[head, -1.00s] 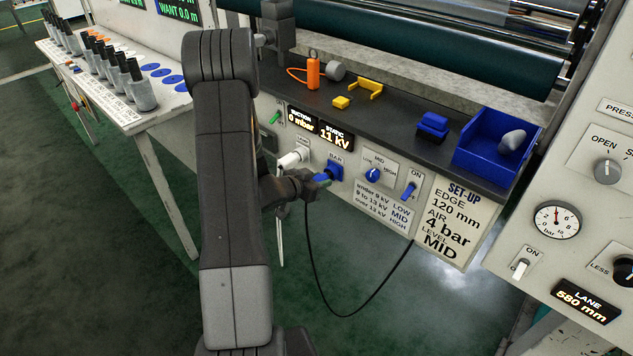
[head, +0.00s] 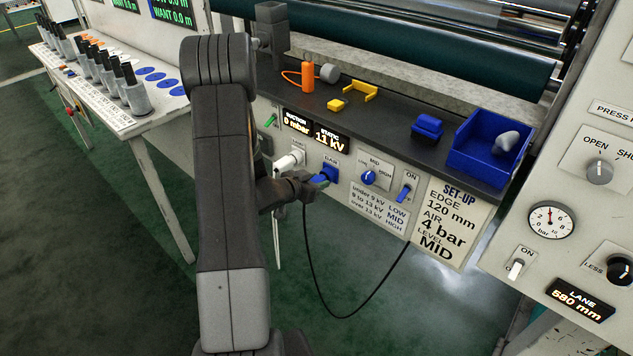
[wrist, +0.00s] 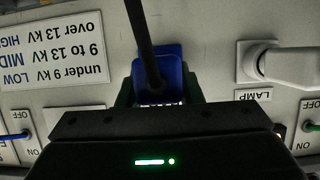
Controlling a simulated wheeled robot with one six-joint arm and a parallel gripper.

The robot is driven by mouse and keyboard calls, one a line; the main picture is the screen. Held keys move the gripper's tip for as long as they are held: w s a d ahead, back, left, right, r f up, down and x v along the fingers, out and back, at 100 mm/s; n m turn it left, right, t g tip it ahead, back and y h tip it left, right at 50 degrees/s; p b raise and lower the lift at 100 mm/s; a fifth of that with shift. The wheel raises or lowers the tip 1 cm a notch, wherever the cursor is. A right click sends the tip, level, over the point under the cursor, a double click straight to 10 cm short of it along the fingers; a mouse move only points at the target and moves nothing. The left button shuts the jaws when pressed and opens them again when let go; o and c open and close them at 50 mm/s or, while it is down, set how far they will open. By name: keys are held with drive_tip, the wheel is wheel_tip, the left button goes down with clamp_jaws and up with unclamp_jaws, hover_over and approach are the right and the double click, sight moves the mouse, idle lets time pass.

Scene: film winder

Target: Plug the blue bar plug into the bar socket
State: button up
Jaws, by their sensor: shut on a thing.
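The blue bar plug (head: 319,182) is in my gripper (head: 316,186), with a black cable hanging from it in a long loop. The blue bar socket (head: 329,171) is on the front panel under the BAR label, right behind the plug. In the wrist view the blue plug (wrist: 153,92) shows between the fingers of my gripper (wrist: 158,98), with its cable running up across the picture. It lies in front of the socket and hides much of it. I cannot tell whether the plug is inside the socket or just short of it.
A white lamp plug (head: 289,160) sits beside the bar socket. To the right are the level knob (head: 369,177) and a blue switch (head: 404,192). A blue bin (head: 470,160), a blue block (head: 427,127) and yellow parts (head: 360,92) rest on the ledge above.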

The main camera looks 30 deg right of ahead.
drive_tip(key=shift+d, duration=0.15)
drive_tip(key=shift+w+d, duration=0.1)
drive_tip(key=o, duration=1.1)
drive_tip(key=p+v, duration=0.2)
drive_tip(key=v, duration=1.1)
drive_tip(key=shift+s+a+r, duration=0.2)
drive_tip(key=shift+s+a, duration=0.05)
drive_tip(key=shift+a, duration=0.05)
